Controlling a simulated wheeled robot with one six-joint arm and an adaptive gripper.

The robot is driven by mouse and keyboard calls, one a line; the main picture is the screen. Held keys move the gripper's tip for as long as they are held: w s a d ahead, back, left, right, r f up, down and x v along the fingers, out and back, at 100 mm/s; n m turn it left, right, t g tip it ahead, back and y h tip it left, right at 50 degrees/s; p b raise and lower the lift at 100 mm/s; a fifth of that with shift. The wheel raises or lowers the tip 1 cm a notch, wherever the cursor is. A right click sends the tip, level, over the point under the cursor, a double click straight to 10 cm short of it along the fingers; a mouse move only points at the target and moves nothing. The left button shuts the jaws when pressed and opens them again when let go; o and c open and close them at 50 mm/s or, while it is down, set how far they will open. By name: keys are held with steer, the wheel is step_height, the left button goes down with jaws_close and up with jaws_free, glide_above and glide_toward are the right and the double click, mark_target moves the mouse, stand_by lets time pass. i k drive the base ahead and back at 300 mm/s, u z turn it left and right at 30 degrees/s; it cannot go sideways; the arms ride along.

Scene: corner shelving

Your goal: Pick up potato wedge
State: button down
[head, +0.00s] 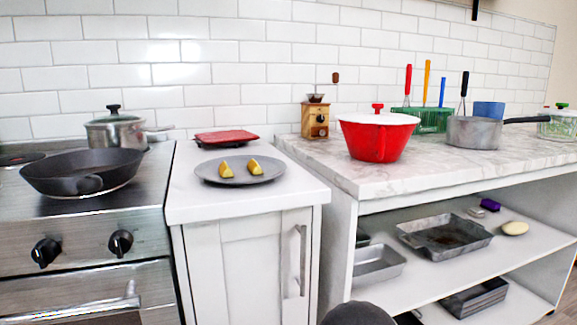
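Two yellow potato wedges lie on a round grey plate (240,179) on the white counter in the head view. The left potato wedge (224,169) and the right potato wedge (254,167) are a small distance apart, with darker skin along their edges. Both are uncovered. My gripper is not in view. A dark rounded shape at the bottom edge may be part of my arm, but I cannot tell.
A red flat item (226,138) lies behind the plate. A black frying pan (84,172) and a steel pot (115,130) stand on the stove at left. A red pot (377,137) and a coffee grinder (315,118) stand on the marble counter at right.

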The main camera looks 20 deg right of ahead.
mark_target(254, 167)
steer(key=z, duration=0.95)
steer(key=k, duration=0.9)
steer(key=u, duration=1.4)
